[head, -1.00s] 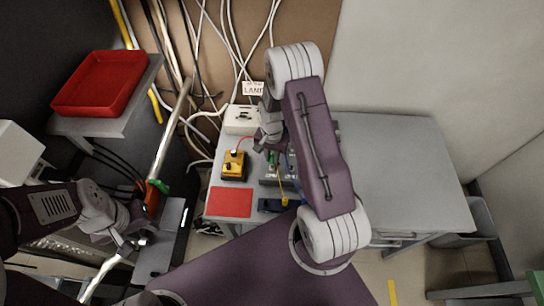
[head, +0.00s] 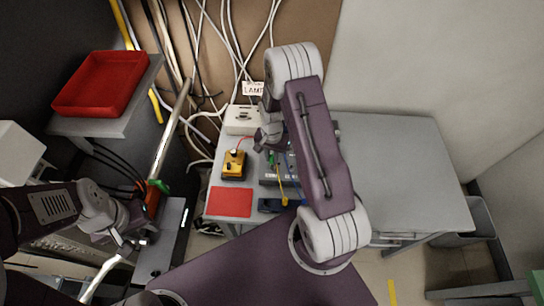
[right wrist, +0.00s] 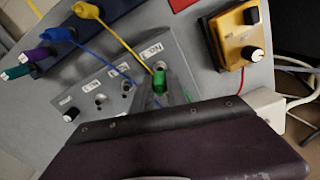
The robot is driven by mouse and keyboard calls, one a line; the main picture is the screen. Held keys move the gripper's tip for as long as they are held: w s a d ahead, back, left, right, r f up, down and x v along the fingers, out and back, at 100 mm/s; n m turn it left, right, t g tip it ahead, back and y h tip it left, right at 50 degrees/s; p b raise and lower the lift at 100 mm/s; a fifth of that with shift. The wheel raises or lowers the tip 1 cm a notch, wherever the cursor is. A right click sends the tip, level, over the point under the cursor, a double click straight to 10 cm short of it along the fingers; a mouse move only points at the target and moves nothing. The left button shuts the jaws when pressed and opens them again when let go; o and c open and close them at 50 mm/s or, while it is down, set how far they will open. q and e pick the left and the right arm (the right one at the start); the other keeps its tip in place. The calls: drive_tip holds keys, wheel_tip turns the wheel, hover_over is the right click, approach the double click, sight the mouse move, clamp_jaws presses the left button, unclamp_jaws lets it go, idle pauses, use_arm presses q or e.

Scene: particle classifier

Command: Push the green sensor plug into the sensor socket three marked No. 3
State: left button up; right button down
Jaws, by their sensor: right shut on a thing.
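The green sensor plug (right wrist: 160,82) is between the fingers of my right gripper (right wrist: 161,97), which is shut on it. In the head view my right gripper (head: 267,142) is over the far edge of the grey sensor box. In the right wrist view the plug is beside the No. 3 label (right wrist: 145,51) on the grey socket panel (right wrist: 112,70). The plug and fingers hide the spot below, so I cannot tell how deep the plug sits. My left gripper (head: 138,241) is low at the left, away from the table; its jaws are unclear.
A dark cable holder (right wrist: 62,42) with purple and teal plugs lies beside the panel, with yellow and blue cables crossing over. A yellow box with knobs (head: 233,164), a red mat (head: 230,202) and a white lamp box (head: 242,119) are close by. The table's right side is clear.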

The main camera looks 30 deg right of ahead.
sight(272, 161)
drive_tip(key=shift+f+b, duration=1.15)
drive_tip(key=shift+f, duration=0.35)
drive_tip(key=c, duration=1.2)
unclamp_jaws()
drive_tip(key=shift+c, duration=0.2)
drive_tip(key=shift+r, duration=0.1)
wheel_tip(272, 161, up, 9)
drive_tip(key=shift+f+b, duration=0.1)
drive_tip(key=shift+b, duration=0.35)
